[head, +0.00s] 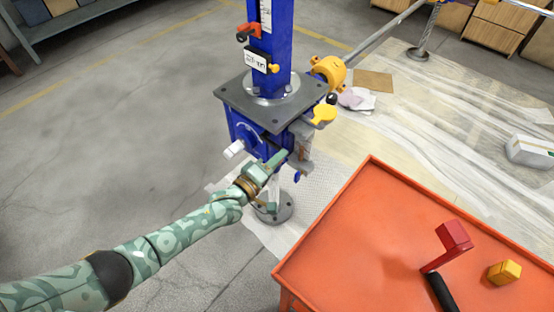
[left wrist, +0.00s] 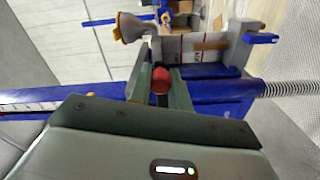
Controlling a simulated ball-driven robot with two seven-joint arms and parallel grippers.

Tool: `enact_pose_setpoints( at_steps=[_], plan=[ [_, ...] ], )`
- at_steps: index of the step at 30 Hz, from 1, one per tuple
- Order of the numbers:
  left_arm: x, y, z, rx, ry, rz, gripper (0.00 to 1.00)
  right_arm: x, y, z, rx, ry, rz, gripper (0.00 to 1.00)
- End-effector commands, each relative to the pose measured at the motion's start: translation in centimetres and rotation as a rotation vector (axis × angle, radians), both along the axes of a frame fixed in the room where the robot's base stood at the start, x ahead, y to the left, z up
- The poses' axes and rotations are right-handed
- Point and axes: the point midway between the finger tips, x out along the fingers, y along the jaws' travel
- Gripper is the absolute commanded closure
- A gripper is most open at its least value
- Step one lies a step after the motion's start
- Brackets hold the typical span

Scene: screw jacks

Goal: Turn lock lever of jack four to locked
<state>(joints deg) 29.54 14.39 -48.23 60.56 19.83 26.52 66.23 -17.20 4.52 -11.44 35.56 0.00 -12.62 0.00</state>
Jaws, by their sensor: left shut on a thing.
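A jack with a blue column (head: 268,50) and a grey plate (head: 268,100) stands in the middle of the head view. A small label (head: 256,61) sits on its column; I cannot read it for certain. My left gripper (head: 275,162) reaches the jack's blue body below the plate. In the left wrist view, the fingers are shut on a red ball knob (left wrist: 160,80), which looks like a lever's end. The rest of that lever is hidden by the fingers. In the head view the gripper hides the knob. My right gripper is not in view.
A yellow handle (head: 322,115) and a white-ended part (head: 233,149) stick out from the jack. An orange table (head: 350,240) with a red crank (head: 452,238) and a yellow block (head: 504,272) stands close at the right. The floor at the left is clear.

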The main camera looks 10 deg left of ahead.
Motion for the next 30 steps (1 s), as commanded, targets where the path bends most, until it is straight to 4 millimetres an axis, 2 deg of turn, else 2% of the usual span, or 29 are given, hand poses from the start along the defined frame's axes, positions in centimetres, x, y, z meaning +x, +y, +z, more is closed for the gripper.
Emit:
enact_pose_setpoints(
  at_steps=[1,12,13,15,25,30],
  plan=[
    [0.2,0.0,0.5,-0.007,-0.008,0.000,1.00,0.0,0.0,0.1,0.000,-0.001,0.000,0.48],
    [0.3,0.0,0.6,-0.011,-0.008,0.001,1.00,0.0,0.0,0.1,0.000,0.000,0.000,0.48],
    [0.3,0.0,0.6,-0.011,-0.008,0.001,0.78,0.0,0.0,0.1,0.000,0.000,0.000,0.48],
    [0.3,0.0,0.6,-0.011,-0.007,0.001,0.59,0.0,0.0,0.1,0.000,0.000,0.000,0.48],
    [-0.1,0.2,0.3,-0.007,-0.001,0.002,0.59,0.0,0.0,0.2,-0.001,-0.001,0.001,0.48],
    [-2.1,1.6,0.6,-0.006,0.000,0.002,0.59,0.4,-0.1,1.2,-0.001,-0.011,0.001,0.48]
  ],
)
